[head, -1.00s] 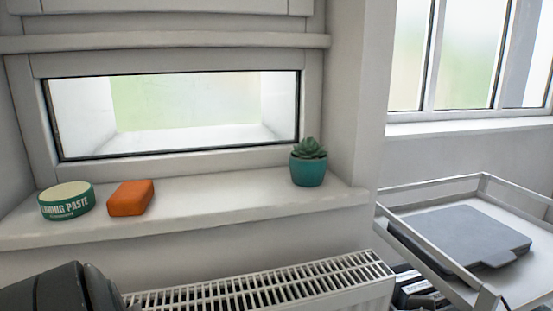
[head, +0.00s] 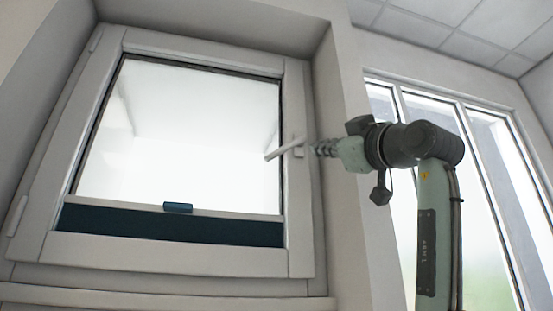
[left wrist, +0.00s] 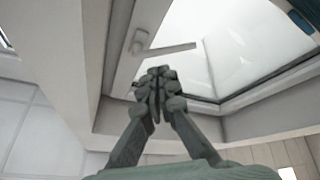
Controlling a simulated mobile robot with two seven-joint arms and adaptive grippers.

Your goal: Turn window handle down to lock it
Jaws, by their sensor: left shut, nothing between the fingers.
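The window handle (head: 284,149) is a pale lever on the right side of the window frame (head: 180,252). Its lever points left from its base, roughly level, with the free end slightly lower in the head view. The handle also shows in the left wrist view (left wrist: 168,49), just beyond the fingertips. My left gripper (head: 316,150) is just right of the handle's base, its fingers pointing at it. In the left wrist view its fingers (left wrist: 157,77) are together and empty. I cannot tell whether they touch the handle. My right gripper is not in view.
A blue roller blind pull (head: 178,208) sits low on the window pane. The wall corner (head: 340,130) stands close behind my left gripper. Tall windows (head: 490,190) are at the right. The space in front of the pane is clear.

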